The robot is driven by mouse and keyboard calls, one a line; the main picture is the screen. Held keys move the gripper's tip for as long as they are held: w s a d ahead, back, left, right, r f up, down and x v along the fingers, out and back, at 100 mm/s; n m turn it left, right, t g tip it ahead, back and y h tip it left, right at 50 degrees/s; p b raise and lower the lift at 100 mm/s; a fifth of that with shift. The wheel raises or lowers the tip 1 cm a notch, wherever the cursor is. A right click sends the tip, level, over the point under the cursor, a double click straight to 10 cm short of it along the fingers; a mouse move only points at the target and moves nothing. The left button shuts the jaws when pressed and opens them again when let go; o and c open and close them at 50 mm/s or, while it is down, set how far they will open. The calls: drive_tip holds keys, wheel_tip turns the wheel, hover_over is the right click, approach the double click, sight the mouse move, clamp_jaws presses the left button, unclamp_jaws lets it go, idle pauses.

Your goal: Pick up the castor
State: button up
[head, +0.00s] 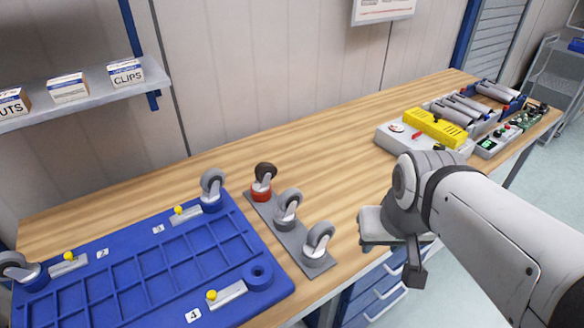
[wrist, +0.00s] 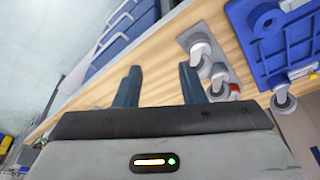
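Three castors stand on a grey strip (head: 266,208) on the wooden bench: one with a red base and dark wheel (head: 262,182), a grey one in the middle (head: 287,208) and a grey one nearest me (head: 318,243). Two more grey castors (head: 212,189) (head: 15,268) sit at corners of the blue tray. My gripper (head: 390,255) is right of the strip, apart from the castors, near the bench's front edge. In the wrist view its two fingers (wrist: 160,80) are spread with nothing between them. The nearest grey castor (wrist: 200,50) shows beyond the right finger.
The blue tray (head: 140,268) has yellow-knobbed clamps and an empty round holder (head: 258,274) at its near right corner. A grey and yellow device (head: 435,127) and bins of cylinders (head: 466,108) stand at the bench's far right. The bench between is clear. Blue drawers (head: 375,290) are below.

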drive_tip(key=shift+o, duration=0.7)
drive_tip(key=shift+w, duration=0.1)
drive_tip(key=o, duration=0.3)
drive_tip(key=w+a+m, duration=0.1)
drive_tip(key=w, duration=0.2)
drive_tip(key=w+a+m, duration=0.1)
drive_tip(key=w+a, duration=0.1)
drive_tip(key=w, duration=0.2)
drive_tip(key=w+a+m+g, duration=0.1)
drive_tip(key=w+a+m, duration=0.1)
drive_tip(key=w, duration=0.2)
drive_tip(key=shift+w, duration=0.15)
drive_tip(key=m+g, duration=0.2)
drive_tip(key=m, duration=0.5)
hover_over(288, 201)
drive_tip(key=w, duration=0.2)
drive_tip(key=f, duration=0.9)
drive_tip(key=shift+s+f+b, duration=0.25)
drive_tip(key=shift+f+b, duration=0.05)
drive_tip(key=shift+m, duration=0.3)
drive_tip(key=shift+f+p, duration=0.9)
drive_tip(key=shift+f, duration=3)
